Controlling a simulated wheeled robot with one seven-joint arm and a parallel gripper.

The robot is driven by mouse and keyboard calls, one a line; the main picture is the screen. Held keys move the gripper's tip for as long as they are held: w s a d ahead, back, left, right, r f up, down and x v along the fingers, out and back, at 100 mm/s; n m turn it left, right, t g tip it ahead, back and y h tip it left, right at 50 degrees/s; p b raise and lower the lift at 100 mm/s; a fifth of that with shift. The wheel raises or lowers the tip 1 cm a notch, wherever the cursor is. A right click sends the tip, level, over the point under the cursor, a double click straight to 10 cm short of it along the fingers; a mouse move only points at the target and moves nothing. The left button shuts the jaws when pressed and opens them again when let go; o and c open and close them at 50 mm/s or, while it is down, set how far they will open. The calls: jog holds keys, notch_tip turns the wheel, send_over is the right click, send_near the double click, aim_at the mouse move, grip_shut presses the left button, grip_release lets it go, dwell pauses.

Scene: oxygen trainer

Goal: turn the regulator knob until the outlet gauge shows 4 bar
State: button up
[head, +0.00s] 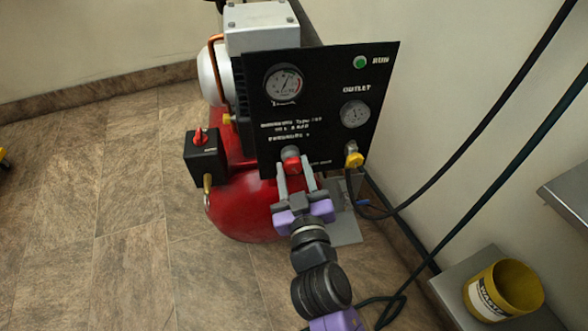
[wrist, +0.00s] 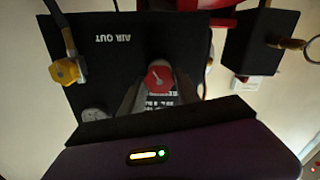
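The red regulator knob (head: 291,153) is low on the black panel (head: 330,85), and it also shows in the wrist view (wrist: 158,77). My gripper (head: 294,168) is in front of the panel, with one finger on each side of the knob. In the wrist view my gripper (wrist: 157,88) has its fingers spread around the knob; I cannot tell whether they touch it. The outlet gauge (head: 354,114) is at the panel's right; its needle is too small to read. The tank gauge (head: 284,82) is at the upper left.
A yellow fitting (head: 354,159) with a black hose is right of the knob. A black box with a red switch (head: 201,137) is at the left. The red tank (head: 240,205) lies below. A yellow waste bucket (head: 503,290) stands at the lower right.

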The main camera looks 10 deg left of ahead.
grip_shut()
jog(key=shift+n+p, duration=0.4)
jog(key=shift+n, duration=1.2)
jog(key=o, duration=0.8)
grip_release()
jog(key=shift+c, duration=0.2)
jog(key=v, duration=0.8)
jog(key=shift+a, duration=0.1)
